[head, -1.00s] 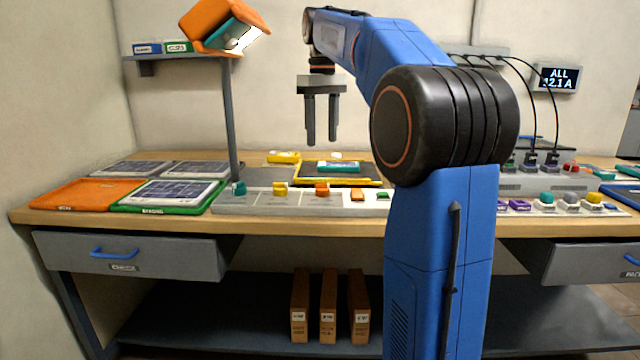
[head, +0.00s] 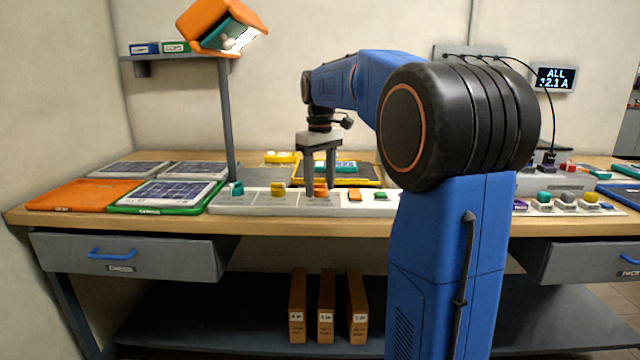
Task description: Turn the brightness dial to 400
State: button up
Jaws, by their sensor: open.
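A pale control panel (head: 255,206) lies along the table's front edge. On it stand a teal knob (head: 237,188), a yellow knob (head: 278,189) and an orange knob (head: 321,187). To their right are an orange switch (head: 355,194) and a green switch (head: 380,195). Labels are too small to read, so I cannot tell which knob is the brightness dial or its setting. My gripper (head: 320,190) points down, open, at the orange knob. Its fingers appear on either side of the knob and partly hide it; contact cannot be told.
An orange lamp (head: 200,20) hangs on a grey post (head: 228,120) at the left. Behind the panel is a yellow-edged dark tray (head: 365,172). An orange tray (head: 85,195) and a green tray with a solar panel (head: 165,196) lie left. My arm hides the table's middle right.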

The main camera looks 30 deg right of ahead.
jog(key=c, duration=1.1)
jog(key=shift+o, duration=0.3)
